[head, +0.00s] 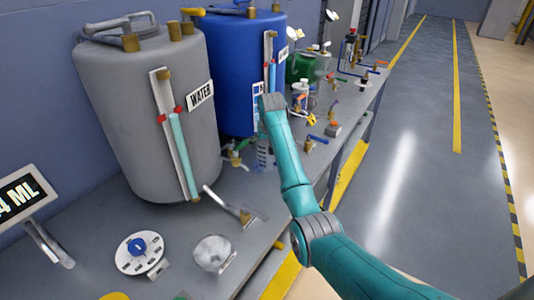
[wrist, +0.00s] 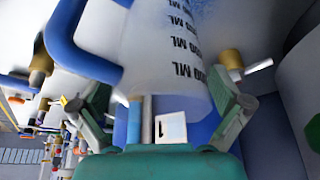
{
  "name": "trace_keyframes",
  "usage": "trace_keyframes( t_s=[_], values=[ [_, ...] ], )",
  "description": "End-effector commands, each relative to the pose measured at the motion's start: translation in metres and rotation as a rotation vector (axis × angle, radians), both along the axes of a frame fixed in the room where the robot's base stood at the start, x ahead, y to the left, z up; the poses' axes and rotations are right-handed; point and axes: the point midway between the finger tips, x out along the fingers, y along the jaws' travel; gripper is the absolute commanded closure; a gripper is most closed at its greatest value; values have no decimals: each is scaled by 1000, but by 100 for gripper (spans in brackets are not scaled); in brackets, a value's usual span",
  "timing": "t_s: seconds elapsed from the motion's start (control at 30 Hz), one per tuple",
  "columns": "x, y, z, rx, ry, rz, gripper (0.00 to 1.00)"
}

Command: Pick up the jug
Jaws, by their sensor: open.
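The jug (wrist: 165,50) fills the upper middle of the wrist view. It is pale and translucent with black ML marks, and has a blue handle (wrist: 62,35) on the left. My gripper (wrist: 165,88) is open, with one green finger on each side of the jug's near end. I cannot tell whether either finger touches it.
A grey WATER tank (head: 150,110) and a blue tank (head: 238,65) stand at the back of the bench (head: 185,240). Valves and fittings crowd the bench to the right.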

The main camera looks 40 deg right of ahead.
Motion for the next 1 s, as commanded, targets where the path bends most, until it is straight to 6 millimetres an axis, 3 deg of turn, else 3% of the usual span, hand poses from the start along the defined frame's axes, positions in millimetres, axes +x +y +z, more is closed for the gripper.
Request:
trace_keyframes(
  t_s=[0.17, 0.3, 0.4, 0.73, 1.0],
  values=[
    [0, 0, 0, 0, -1, 0, 3],
    [0, 0, 0, 0, 0, 0, 38],
    [0, 0, 0, 0, 0, 0, 56],
    [0, 0, 6, 0, -1, 0, 56],
    [1, 0, 51, -2, -5, 0, 56]
  ],
)
